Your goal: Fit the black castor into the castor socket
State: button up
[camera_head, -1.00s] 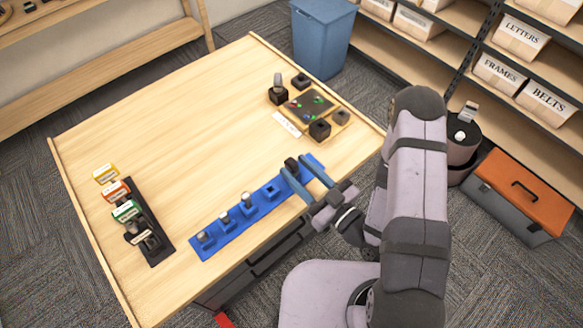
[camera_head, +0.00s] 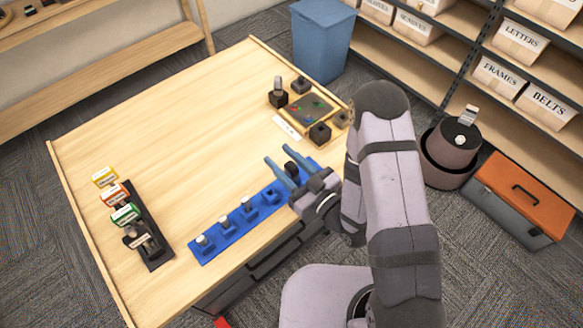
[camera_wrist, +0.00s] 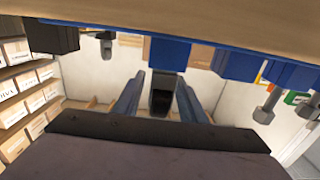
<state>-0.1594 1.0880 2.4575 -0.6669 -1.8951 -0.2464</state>
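The blue rail (camera_head: 228,235) lies along the table's near right side with a row of socket blocks. The black castor (camera_head: 290,167) is at the rail's far right end. In the wrist view the black castor (camera_wrist: 162,97) lines up with a blue socket block (camera_wrist: 168,53); I cannot tell how deep it sits. My gripper (camera_head: 276,157) has its two blue fingers apart, one on each side of the castor. In the wrist view a gap shows beside the left finger; contact on the right is unclear. The neighbouring socket (camera_head: 270,193) looks empty.
A dark rack (camera_head: 155,252) with coloured labels is at the left. A dark tray (camera_head: 308,108) with small coloured pieces and black blocks around it is at the back right. The table's middle is clear.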

jog(key=shift+w+a, duration=0.4)
jog(key=shift+a, duration=0.05)
jog(key=shift+c, duration=0.4)
grip_shut()
jog(key=shift+r, duration=0.2)
notch_tip(320, 180, up, 10)
jog(key=p, duration=0.3)
jog(key=shift+f+p, duration=0.15)
jog(key=shift+p, duration=0.2)
jog(key=shift+d, duration=0.15)
